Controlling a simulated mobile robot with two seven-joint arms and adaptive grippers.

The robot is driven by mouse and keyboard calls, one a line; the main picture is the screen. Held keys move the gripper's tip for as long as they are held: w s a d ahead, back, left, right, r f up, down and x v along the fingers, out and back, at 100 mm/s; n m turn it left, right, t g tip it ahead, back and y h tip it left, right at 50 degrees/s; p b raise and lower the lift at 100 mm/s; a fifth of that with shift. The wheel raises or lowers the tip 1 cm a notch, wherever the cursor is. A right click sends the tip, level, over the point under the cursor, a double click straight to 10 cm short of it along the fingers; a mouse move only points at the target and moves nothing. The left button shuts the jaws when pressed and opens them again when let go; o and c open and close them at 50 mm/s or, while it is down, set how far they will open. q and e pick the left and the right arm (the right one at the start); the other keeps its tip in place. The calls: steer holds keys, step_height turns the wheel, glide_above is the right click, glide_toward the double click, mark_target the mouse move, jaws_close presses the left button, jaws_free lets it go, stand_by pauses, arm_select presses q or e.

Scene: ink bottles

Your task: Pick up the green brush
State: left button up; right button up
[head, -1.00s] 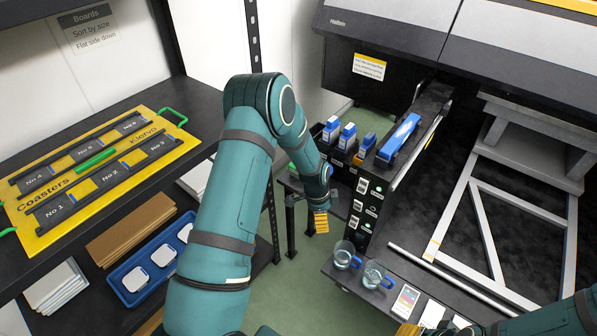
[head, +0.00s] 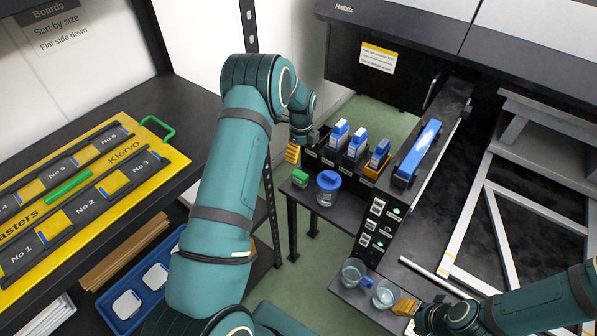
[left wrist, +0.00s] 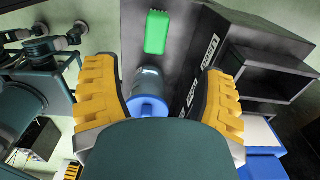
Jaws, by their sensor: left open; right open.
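The green brush (head: 300,178) lies on a small dark shelf (head: 318,212) beside a jar with a blue lid (head: 328,181). In the left wrist view the brush (left wrist: 156,33) is a green block with pale bristles at its top end, beyond my fingertips. My left gripper (head: 292,153) is open and empty, above and close to the brush, not touching it. In the left wrist view its yellow fingers (left wrist: 160,72) spread wide, with the jar (left wrist: 149,90) showing between them. My right gripper (head: 405,307) is open near two glass mugs at lower right.
The glass mugs (head: 385,293) sit on a lower ledge. A yellow coaster board (head: 172,160) and a blue tray (head: 120,325) are on the shelving at left.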

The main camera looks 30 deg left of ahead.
mark_target(301, 173)
arm_select(q)
step_height(301, 173, down, 9)
steer(key=shift+r+b, duration=0.2)
steer(key=shift+b, duration=0.5)
steer(key=f, duration=0.3)
steer(key=f+b, duration=0.1)
steer(key=f, duration=0.1)
steer(key=shift+s+f, duration=0.1)
steer(key=shift+s, duration=0.15)
jaws_close()
